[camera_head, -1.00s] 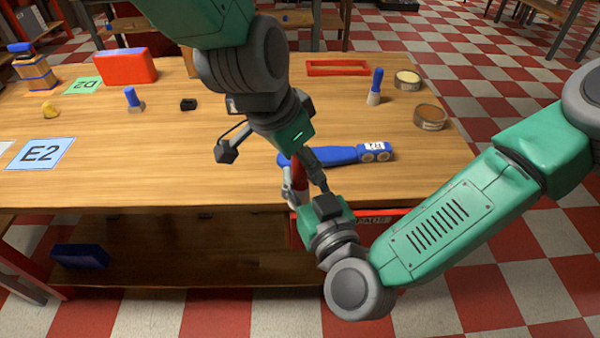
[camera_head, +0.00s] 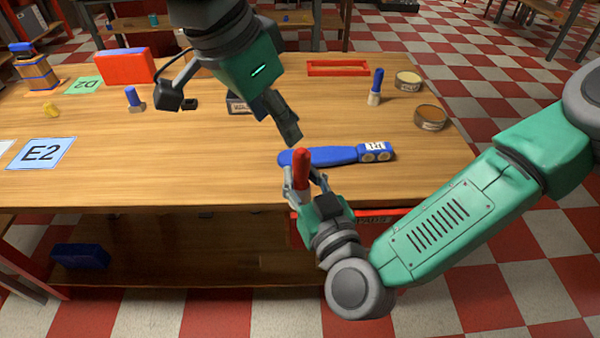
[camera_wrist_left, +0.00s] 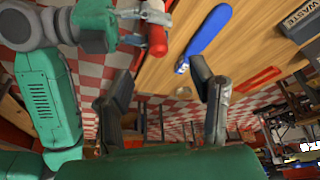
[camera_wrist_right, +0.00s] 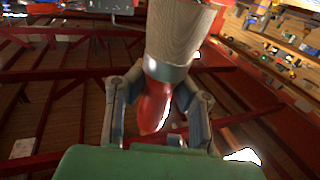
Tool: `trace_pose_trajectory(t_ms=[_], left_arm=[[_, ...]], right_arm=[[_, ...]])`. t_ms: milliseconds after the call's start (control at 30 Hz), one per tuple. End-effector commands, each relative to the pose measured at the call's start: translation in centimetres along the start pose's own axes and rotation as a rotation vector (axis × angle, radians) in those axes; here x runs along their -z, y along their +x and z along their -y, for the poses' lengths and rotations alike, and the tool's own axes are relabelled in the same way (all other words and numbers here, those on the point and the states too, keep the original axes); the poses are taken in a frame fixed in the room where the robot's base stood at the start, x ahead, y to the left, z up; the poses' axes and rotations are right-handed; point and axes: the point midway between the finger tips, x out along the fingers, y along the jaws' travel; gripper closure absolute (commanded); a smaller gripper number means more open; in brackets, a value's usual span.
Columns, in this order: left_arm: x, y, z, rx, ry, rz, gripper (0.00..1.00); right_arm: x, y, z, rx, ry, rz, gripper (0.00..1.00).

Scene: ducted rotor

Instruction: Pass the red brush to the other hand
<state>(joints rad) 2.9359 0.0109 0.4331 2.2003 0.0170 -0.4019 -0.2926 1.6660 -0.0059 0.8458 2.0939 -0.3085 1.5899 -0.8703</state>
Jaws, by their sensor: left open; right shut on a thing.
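The red brush (camera_head: 302,166) is held at the table's front edge, its red handle sticking up in the head view. My right gripper (camera_head: 304,186) is shut on it. In the right wrist view, the red handle (camera_wrist_right: 153,103) lies between the fingers, with a metal band and a broad tan part beyond. My left gripper (camera_head: 230,118) is open and empty, above and left of the brush, and apart from it. In the left wrist view, the brush (camera_wrist_left: 157,30) shows near the top, beyond the spread fingers and beside my right gripper.
A red block (camera_head: 126,67), a red frame (camera_head: 337,68), small brushes and two round tins (camera_head: 430,117) stand farther back.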

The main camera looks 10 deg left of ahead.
Motion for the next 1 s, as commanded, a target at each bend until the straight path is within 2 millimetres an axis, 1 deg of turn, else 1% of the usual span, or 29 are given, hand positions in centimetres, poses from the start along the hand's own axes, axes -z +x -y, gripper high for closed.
trace_pose_trajectory(t_ms=[33,67,167,200,267,300,367,400,467,500,567,600,667,700,767,800,900,1000], left_arm=[[-0.7,1.3,0.4,-0.004,-0.018,0.013,0.5],[-1.2,2.1,0.7,-0.006,-0.031,0.018,0.5],[-3.5,5.9,1.7,-0.01,-0.089,0.044,0.5],[-4.7,7.6,2.2,-0.01,-0.117,0.055,0.5],[-6.7,10.2,2.8,-0.007,-0.164,0.073,0.5],[-8.2,11.8,3.1,-0.004,-0.195,0.085,0.5],[-10.5,14.1,3.5,0.002,-0.244,0.103,0.5],[-12.1,15.5,3.7,0.008,-0.277,0.117,0.5],[-14.7,17.6,3.9,0.016,-0.326,0.137,0.5],[-16.5,18.9,3.9,0.023,-0.357,0.151,0.5],[-19.3,20.6,3.9,0.035,-0.403,0.174,0.5],[-21.2,21.6,3.8,0.045,-0.433,0.188,0.5],[-24.1,23.0,3.6,0.059,-0.473,0.211,0.5],[-26.0,23.7,3.4,0.069,-0.498,0.225,0.5],[-28.7,24.6,3.0,0.085,-0.53,0.245,0.5],[-30.4,25.0,2.8,0.094,-0.547,0.258,0.5],[-33.8,25.7,2.2,0.116,-0.582,0.282,0.5],[-36.2,26.0,1.7,0.131,-0.604,0.298,0.5]], right_arm=[[0.0,0.0,0.0,0.0,0.0,0.0,1.0],[0.0,0.0,0.0,0.0,0.0,0.0,1.0],[0.0,0.1,0.0,0.0,0.001,0.0,1.0],[0.0,0.1,0.0,0.0,0.001,0.0,1.0],[0.0,0.1,0.0,0.0,0.0,0.0,1.0],[0.0,0.1,0.0,0.0,0.0,0.0,1.0],[0.0,0.0,0.0,0.0,0.0,0.0,1.0],[0.0,0.0,0.0,0.0,0.0,0.0,1.0],[0.0,0.0,0.1,0.0,0.0,-0.001,1.0],[0.0,-0.1,0.1,0.001,0.0,-0.001,1.0],[0.0,-0.1,0.1,0.001,0.0,-0.001,1.0],[0.0,-0.1,0.1,0.001,0.0,-0.001,1.0],[0.0,-0.1,0.1,0.001,0.0,-0.001,1.0],[0.0,-0.1,0.1,0.001,0.0,-0.001,1.0],[0.0,-0.1,0.1,0.001,0.0,-0.001,1.0],[0.0,-0.1,0.1,0.0,0.0,-0.001,1.0],[0.1,-0.1,0.1,0.0,0.0,-0.001,1.0],[0.1,-0.1,0.1,0.0,0.0,-0.001,1.0]])
